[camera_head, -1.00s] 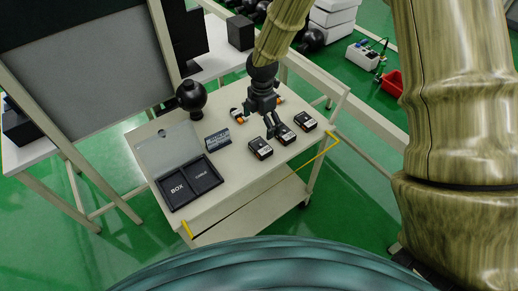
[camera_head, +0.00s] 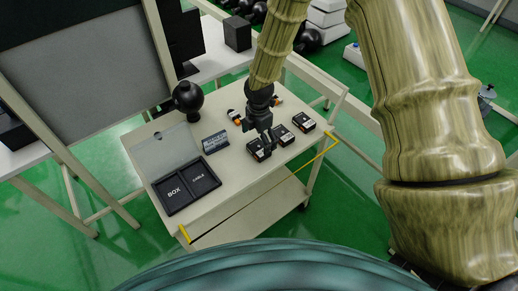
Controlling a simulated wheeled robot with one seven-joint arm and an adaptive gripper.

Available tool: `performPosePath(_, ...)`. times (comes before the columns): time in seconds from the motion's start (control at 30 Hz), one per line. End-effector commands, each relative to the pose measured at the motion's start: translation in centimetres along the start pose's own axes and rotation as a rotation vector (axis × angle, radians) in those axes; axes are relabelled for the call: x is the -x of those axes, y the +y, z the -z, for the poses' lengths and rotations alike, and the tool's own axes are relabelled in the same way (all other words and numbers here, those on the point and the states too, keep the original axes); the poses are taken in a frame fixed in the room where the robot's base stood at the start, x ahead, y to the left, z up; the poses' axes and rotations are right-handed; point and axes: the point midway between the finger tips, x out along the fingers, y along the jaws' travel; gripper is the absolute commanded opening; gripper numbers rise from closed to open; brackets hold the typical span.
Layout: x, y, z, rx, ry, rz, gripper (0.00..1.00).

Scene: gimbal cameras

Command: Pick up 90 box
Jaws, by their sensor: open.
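Several small black boxes with white labels and orange edges lie on the cart top. Three sit in a front row: a left box (camera_head: 257,150), a middle box (camera_head: 281,136) and a right box (camera_head: 304,122). The labels are too small to read, so I cannot tell which is the 90 box. My gripper (camera_head: 268,142) is open, pointing down over the left and middle boxes, close to the left one. Whether it touches a box is unclear. Further orange-edged pieces lie behind, one at the left (camera_head: 234,117), partly hidden by my arm.
A black tray (camera_head: 187,185) marked BOX and CABLE lies at the cart's front left. A small dark sign (camera_head: 215,142) and a black sphere (camera_head: 188,97) stand nearby.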

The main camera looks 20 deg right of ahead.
Motion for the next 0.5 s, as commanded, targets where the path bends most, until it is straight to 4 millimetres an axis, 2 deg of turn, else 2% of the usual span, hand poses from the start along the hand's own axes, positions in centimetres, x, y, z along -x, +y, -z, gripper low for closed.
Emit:
performPosePath(0.17, -0.7, -0.1, 0.0, 0.001, 0.0, 0.003, 1.0)
performPosePath(0.5, -3.7, 0.1, -0.1, -0.001, 0.0, 0.003, 1.0)
